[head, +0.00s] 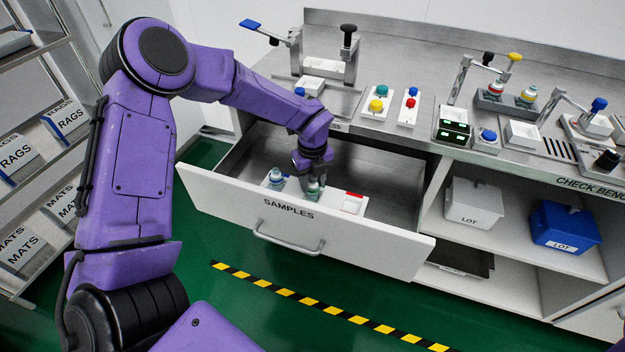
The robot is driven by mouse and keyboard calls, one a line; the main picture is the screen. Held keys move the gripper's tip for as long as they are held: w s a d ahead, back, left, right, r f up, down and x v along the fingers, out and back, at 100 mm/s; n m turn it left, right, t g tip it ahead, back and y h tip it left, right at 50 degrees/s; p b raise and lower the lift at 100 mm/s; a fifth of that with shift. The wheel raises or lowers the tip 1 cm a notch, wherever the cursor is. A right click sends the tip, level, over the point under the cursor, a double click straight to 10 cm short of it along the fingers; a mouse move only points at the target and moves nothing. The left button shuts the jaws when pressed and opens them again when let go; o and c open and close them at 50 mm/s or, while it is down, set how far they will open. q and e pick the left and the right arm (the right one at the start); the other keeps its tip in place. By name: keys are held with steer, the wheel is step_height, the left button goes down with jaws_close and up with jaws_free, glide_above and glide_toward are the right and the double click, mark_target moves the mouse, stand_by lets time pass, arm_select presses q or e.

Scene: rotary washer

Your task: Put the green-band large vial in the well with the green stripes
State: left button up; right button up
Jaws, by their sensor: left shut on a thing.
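My left gripper (312,165) reaches down into the open SAMPLES drawer (387,240) and is shut on a large vial (313,189) with a greenish band. The vial is at the white sample rack (335,201) in the drawer; I cannot tell whether it is still seated or lifted. Another vial (276,178) stands left of it, and a red-marked place (354,196) is at the rack's right end. I cannot make out a well with green stripes. My right gripper is out of view.
The steel bench above carries a grey tray with two vials (507,103), a button box with green and yellow buttons (378,103), and several lever fixtures. White (474,203) and blue (565,228) LOT bins sit on the shelf at right. The drawer's right part is empty.

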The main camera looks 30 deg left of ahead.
arm_select(q)
steer(key=o, duration=1)
steer(key=shift+f, duration=0.1)
step_height(320, 180, up, 12)
steer(key=shift+r, duration=0.2)
